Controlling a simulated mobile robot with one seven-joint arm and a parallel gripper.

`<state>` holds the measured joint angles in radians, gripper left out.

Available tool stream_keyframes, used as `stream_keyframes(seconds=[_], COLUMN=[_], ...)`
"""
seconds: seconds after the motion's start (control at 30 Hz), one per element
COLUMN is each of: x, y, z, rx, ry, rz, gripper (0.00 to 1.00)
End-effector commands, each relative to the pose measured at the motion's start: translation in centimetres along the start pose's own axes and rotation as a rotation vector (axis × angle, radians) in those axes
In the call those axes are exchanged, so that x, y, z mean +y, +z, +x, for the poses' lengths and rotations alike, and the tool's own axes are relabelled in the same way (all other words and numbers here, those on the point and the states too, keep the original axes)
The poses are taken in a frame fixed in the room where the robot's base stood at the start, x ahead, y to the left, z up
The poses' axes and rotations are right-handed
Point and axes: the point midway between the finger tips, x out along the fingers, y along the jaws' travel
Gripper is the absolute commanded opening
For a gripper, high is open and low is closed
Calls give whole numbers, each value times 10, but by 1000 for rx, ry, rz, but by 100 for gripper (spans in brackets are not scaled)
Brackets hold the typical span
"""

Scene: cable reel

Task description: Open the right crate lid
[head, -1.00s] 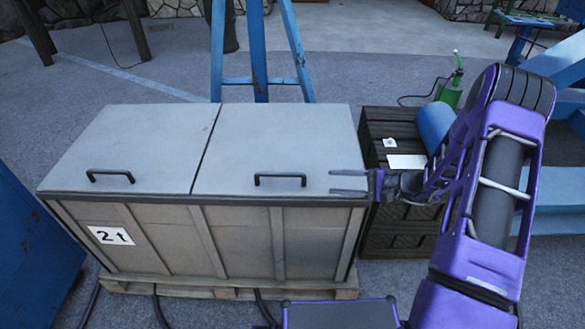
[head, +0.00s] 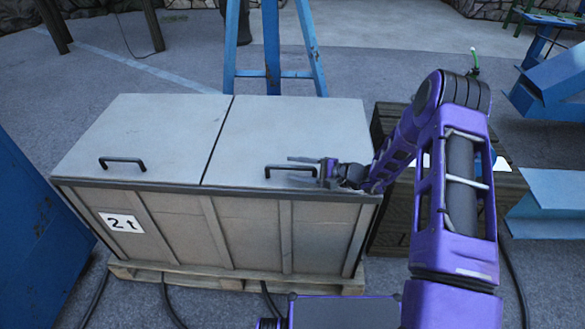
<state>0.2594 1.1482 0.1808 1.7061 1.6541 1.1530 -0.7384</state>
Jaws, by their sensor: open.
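The crate (head: 305,235) stands on a pallet in front of me, with two flat grey lids side by side, both lying shut. The right lid (head: 290,135) has a black bar handle (head: 285,167) near its front edge. The left lid (head: 150,130) has a matching handle (head: 122,160). My gripper (head: 303,168) is open and points left over the front right part of the right lid. Its two fingers reach to the right part of the right handle, one beyond it and one nearer. I cannot tell whether they touch it.
A dark slatted box (head: 388,235) stands close to the crate's right side, partly hidden by my arm. A blue stand (head: 272,50) rises behind the crate. A blue cabinet (head: 35,240) is at the left. Cables (head: 170,305) lie on the floor in front.

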Motion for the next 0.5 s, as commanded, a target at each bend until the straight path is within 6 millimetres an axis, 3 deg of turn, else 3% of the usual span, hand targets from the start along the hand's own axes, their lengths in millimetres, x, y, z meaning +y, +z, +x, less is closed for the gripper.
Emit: stream_keyframes(seconds=[0.13, 0.43, 0.5], x=[0, 0, 0], y=[0, 0, 0], z=[10, 12, 12], rx=[-1, 0, 0], ry=[1, 0, 0], rz=[0, 1, 1], gripper=[50, 50, 37])
